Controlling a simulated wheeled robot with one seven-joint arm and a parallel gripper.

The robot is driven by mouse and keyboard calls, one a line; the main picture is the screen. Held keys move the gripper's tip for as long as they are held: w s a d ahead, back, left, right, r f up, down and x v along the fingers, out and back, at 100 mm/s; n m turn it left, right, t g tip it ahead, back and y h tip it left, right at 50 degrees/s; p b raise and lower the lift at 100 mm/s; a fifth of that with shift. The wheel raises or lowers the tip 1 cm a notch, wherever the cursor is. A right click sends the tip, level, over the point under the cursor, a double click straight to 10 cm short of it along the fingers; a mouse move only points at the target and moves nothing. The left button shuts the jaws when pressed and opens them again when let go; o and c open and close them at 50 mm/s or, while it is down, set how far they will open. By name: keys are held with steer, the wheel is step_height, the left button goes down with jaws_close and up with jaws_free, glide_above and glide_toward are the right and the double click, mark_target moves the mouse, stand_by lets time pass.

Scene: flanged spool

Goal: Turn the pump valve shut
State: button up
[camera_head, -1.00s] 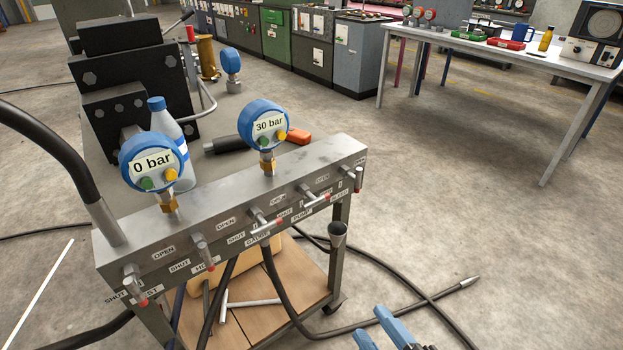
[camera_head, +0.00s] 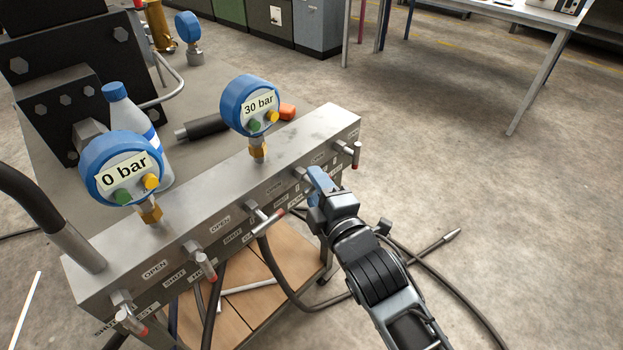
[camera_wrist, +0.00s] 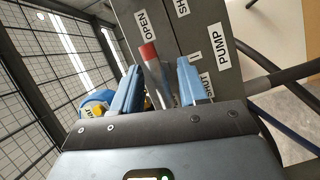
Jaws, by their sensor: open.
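The pump valve lever (camera_wrist: 155,72) is a grey bar with a red tip. In the wrist view it lies between my gripper's two blue fingers, its red tip towards the OPEN label (camera_wrist: 144,22). The PUMP label (camera_wrist: 207,45) and a SHUT label (camera_wrist: 205,85) are to its right. My gripper (camera_wrist: 158,68) is open around the lever; I cannot tell whether either finger touches it. In the head view my gripper (camera_head: 318,183) is at the front of the grey manifold (camera_head: 215,187) and covers most of this valve.
Other red-tipped levers, such as one (camera_head: 268,222) left of my gripper and one (camera_head: 356,154) at the right end, stick out nearby. Gauges reading 0 bar (camera_head: 120,170) and 30 bar (camera_head: 250,104) stand on top. A black hose (camera_head: 440,292) lies on the floor.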

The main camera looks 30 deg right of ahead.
steer(key=shift+w+f, duration=0.1)
steer(key=shift+w, duration=0.85)
jaws_close()
